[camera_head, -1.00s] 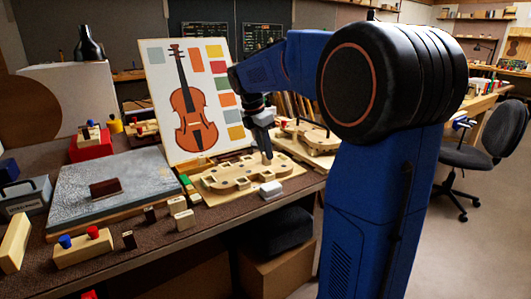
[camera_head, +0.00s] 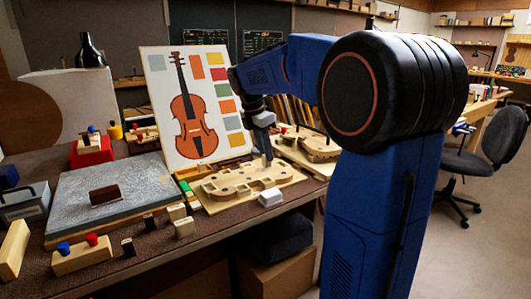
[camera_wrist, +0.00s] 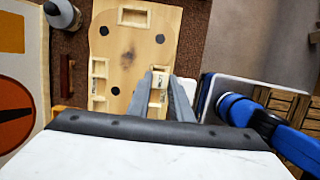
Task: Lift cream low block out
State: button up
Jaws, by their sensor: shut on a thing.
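A pale wooden violin-shaped board (camera_head: 222,196) lies near the bench's front edge, with blocks in cut-outs. It also shows in the wrist view (camera_wrist: 128,75), with dark round spots. My gripper (camera_head: 268,160) points down at the board's far side. In the wrist view my gripper (camera_wrist: 166,82) has its two grey fingers closed on a small cream block (camera_wrist: 160,78) at the board's right edge. The fingers hide part of the block. I cannot tell whether it is clear of its cut-out. Other cream pieces (camera_wrist: 98,67) sit at the board's left edge and top (camera_wrist: 133,17).
A white block (camera_head: 270,197) stands at the board's front edge. A violin picture panel (camera_head: 155,75) leans behind. A grey slab (camera_head: 75,205) lies left. A second wooden form (camera_head: 318,148) lies right.

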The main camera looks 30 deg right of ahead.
jog(key=shift+r, duration=3.35)
